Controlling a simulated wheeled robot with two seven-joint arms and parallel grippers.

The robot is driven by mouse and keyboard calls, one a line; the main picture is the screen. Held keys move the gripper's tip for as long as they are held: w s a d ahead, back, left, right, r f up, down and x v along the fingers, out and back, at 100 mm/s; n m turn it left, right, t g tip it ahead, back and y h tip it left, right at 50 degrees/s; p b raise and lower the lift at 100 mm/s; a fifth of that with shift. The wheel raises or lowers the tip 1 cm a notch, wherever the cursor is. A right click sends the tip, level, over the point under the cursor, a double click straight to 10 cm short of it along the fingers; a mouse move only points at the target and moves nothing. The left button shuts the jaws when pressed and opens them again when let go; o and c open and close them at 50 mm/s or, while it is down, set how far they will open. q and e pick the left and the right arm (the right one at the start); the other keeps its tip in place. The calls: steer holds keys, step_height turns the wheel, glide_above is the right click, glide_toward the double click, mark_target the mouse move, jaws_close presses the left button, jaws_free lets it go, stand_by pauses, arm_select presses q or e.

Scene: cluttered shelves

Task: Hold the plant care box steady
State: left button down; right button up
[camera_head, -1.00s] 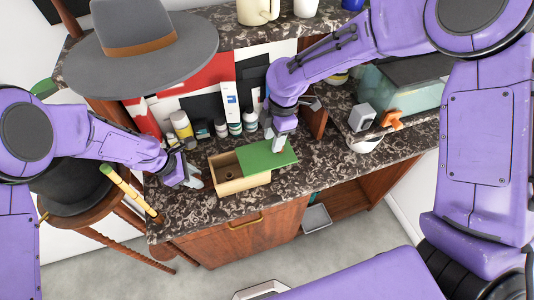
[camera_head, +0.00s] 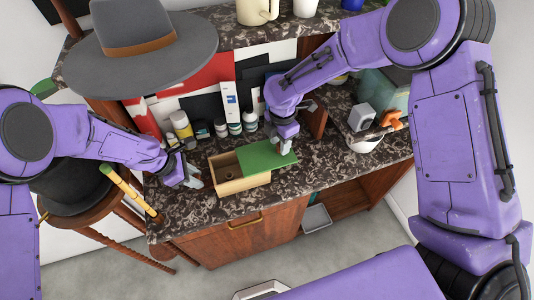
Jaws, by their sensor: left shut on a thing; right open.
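The plant care box (camera_head: 240,184) is a light wooden box on the dark speckled counter. Its green lid (camera_head: 262,158) is slid to the right, leaving the left part open, with a dark round spot inside. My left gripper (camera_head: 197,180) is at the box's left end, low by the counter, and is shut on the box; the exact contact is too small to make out. My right gripper (camera_head: 284,144) is open, pointing down over the far right part of the green lid. I cannot tell if its fingertips touch the lid.
Several small bottles (camera_head: 235,128) and a yellow-capped container (camera_head: 181,122) stand behind the box. A grey hat (camera_head: 140,50) is at the upper left. A white bowl (camera_head: 363,144) and a grey block (camera_head: 361,117) are at right. The counter in front of the box is clear.

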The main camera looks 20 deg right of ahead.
mark_target(253, 158)
jaws_close()
steer(key=shift+s+a, duration=0.15)
steer(key=shift+a, duration=4.2)
steer(key=shift+o, duration=1.2)
jaws_free()
step_height(253, 158, up, 12)
